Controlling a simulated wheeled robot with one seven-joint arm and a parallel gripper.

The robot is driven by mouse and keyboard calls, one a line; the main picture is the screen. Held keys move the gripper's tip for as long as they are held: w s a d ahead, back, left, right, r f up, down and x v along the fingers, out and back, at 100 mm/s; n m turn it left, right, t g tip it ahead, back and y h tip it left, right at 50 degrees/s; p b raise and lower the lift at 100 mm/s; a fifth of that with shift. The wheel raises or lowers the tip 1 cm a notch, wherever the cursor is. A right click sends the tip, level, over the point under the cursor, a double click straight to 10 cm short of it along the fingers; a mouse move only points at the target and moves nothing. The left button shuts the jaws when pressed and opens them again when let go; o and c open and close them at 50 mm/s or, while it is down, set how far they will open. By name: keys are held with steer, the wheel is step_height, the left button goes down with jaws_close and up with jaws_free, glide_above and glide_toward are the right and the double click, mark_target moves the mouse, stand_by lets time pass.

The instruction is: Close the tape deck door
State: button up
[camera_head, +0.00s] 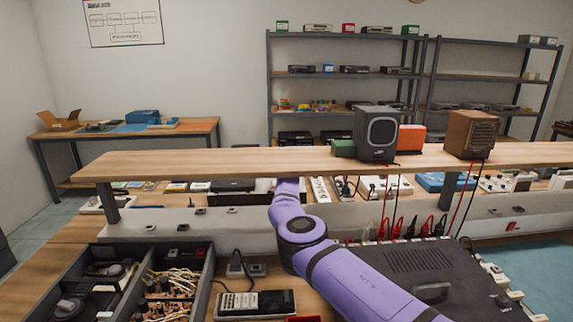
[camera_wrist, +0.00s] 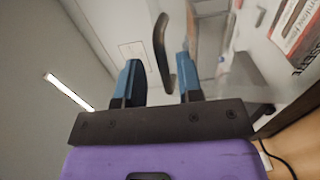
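In the wrist view, my gripper (camera_wrist: 158,68) has its two blue fingers apart. I cannot tell whether the fingers touch the handle. In the head view, my purple arm reaches forward under the raised wooden shelf; my gripper, the door and the handle are hidden there. A dark flat device (camera_head: 235,185) shows left of the arm.
The wooden shelf (camera_head: 220,163) spans above my arm, with two speakers (camera_head: 377,134) (camera_head: 472,134) on it. A black case (camera_head: 415,270) stands right of the arm, and a divided bin (camera_head: 150,250) with cables stands left. A label with red print (camera_wrist: 296,28) is at the wrist view's upper right.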

steer(key=s, duration=0.9)
steer(key=shift+s+f, duration=0.1)
